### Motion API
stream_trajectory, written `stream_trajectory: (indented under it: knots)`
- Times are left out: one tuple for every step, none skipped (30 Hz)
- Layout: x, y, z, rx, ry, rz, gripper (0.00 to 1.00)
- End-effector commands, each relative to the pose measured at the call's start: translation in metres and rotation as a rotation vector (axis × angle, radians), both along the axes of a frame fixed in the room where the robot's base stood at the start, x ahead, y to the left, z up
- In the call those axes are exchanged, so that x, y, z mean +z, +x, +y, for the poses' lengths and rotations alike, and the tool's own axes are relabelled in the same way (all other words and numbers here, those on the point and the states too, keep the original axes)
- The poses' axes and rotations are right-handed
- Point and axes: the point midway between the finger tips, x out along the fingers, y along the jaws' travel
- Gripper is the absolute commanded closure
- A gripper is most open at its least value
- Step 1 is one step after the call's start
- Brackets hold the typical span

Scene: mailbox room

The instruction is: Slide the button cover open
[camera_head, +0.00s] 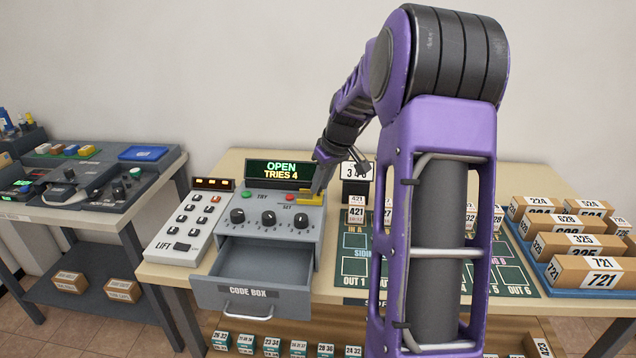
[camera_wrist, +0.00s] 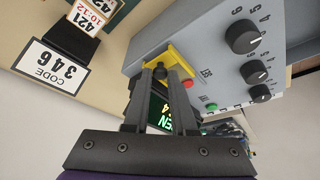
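The button cover is a small yellow piece (camera_head: 308,198) on the top right of the grey code box (camera_head: 300,222), beside the word SET. In the wrist view the yellow cover (camera_wrist: 181,60) is at the fingertips, with a dark knob-like part between them. My gripper (camera_head: 319,187) points down at the cover from above. In the wrist view its two fingers (camera_wrist: 160,70) stand a small gap apart, around the dark part. I cannot tell whether they press on it. Whatever lies under the cover is hidden.
The display (camera_head: 281,173) reads OPEN, TRIES 4. The code box drawer (camera_head: 252,290) is pulled out. A lift keypad (camera_head: 187,225) stands left. A CODE 346 card (camera_wrist: 56,66) is close to my gripper. Labelled boxes (camera_head: 590,265) stand right. Dials (camera_head: 269,218) line the box front.

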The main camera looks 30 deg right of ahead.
Motion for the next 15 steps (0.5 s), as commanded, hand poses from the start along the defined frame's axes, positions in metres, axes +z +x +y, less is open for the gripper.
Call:
stream_trajectory:
  knots:
    - [0.0002, 0.0002, 0.0002, 0.000, 0.000, 0.000, 0.66]
    - [0.0002, 0.0003, 0.0003, 0.000, 0.000, 0.000, 0.60]
    - [0.0002, 0.0002, 0.0002, 0.000, 0.000, 0.000, 0.53]
    - [0.0002, 0.0003, 0.0003, 0.000, 0.000, 0.000, 0.48]
    - [0.0002, 0.0002, 0.0002, 0.000, 0.000, 0.000, 0.46]
    - [0.0001, 0.0002, 0.0002, 0.000, 0.000, 0.000, 0.46]
    - [0.0001, 0.0002, 0.0003, 0.000, 0.000, 0.000, 0.46]
    - [0.0001, 0.0002, 0.0003, 0.000, 0.000, 0.000, 0.46]
    - [0.0001, 0.0002, 0.0003, 0.000, 0.000, 0.000, 0.46]
    - [0.0001, 0.0002, 0.0003, 0.000, 0.000, 0.000, 0.46]
    - [0.0001, 0.0002, 0.0003, 0.000, 0.000, 0.000, 0.46]
    - [0.0003, 0.0002, 0.0002, 0.000, 0.000, 0.000, 0.46]
    - [0.0009, -0.0001, 0.0002, 0.000, 0.000, 0.000, 0.46]
    - [0.0019, -0.0004, 0.0000, 0.000, 0.000, 0.000, 0.46]
    - [0.0043, -0.0011, -0.0003, 0.000, -0.001, -0.001, 0.46]
